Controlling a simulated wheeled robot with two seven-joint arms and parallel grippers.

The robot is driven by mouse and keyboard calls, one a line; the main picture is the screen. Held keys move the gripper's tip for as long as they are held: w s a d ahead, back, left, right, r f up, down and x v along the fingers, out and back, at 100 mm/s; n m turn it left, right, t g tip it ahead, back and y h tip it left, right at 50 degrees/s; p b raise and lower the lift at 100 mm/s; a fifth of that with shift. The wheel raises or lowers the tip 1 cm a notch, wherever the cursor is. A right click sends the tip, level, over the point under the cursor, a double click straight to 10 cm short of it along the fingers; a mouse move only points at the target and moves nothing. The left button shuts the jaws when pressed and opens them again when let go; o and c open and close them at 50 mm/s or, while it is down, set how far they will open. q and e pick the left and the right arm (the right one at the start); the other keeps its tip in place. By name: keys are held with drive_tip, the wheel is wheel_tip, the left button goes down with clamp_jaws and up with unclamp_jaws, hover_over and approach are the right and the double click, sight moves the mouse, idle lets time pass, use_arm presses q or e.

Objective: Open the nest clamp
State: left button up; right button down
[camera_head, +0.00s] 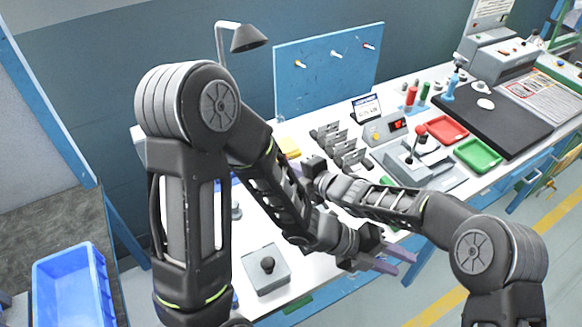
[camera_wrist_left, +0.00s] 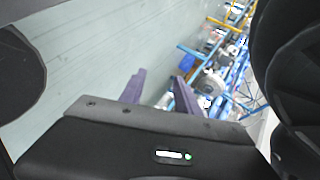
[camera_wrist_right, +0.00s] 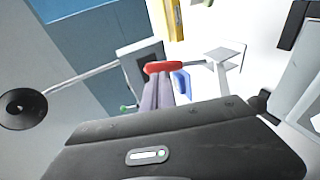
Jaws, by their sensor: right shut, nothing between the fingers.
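A red handle (camera_wrist_right: 163,67) shows in the right wrist view, just at the tips of my right gripper (camera_wrist_right: 160,85). The fingers are together with nothing between them. I cannot tell whether they touch the handle, or be sure it belongs to the nest clamp. In the head view my left arm hides the bench around the right fingertips. My left gripper (camera_head: 395,260) is open and empty, over the bench's front edge; its parted fingers also show in the left wrist view (camera_wrist_left: 160,88).
A grey fixture (camera_head: 437,176) with a red-knobbed lever (camera_head: 420,131) stands right of my arms. Beyond are a red tray (camera_head: 447,128), a green tray (camera_head: 478,154) and a black mat (camera_head: 500,115). A grey box with a black knob (camera_head: 266,268) sits front left. My arms lie close together.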

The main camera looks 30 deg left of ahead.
drive_tip(key=shift+a, duration=0.1)
use_arm(q)
wheel_tip(320, 180, down, 10)
drive_tip(key=w+n+y, duration=0.2)
drive_tip(key=n+y, duration=0.1)
drive_tip(key=n, duration=0.6)
drive_tip(key=s+d+f+n+g+y, duration=0.1)
drive_tip(key=s+d+f+n+g, duration=0.3)
drive_tip(key=s+f+n, duration=0.5)
drive_tip(key=s+a+f+n+g+y, duration=0.1)
drive_tip(key=s+a+f+n+y, duration=0.1)
drive_tip(key=s+a+f+n, duration=0.2)
drive_tip(key=s+a+n, duration=0.3)
drive_tip(key=a+n, duration=0.2)
drive_tip(key=n, duration=0.3)
drive_tip(key=shift+s+f+y, duration=0.2)
drive_tip(key=shift+s+y, duration=0.1)
drive_tip(key=shift+s, duration=0.1)
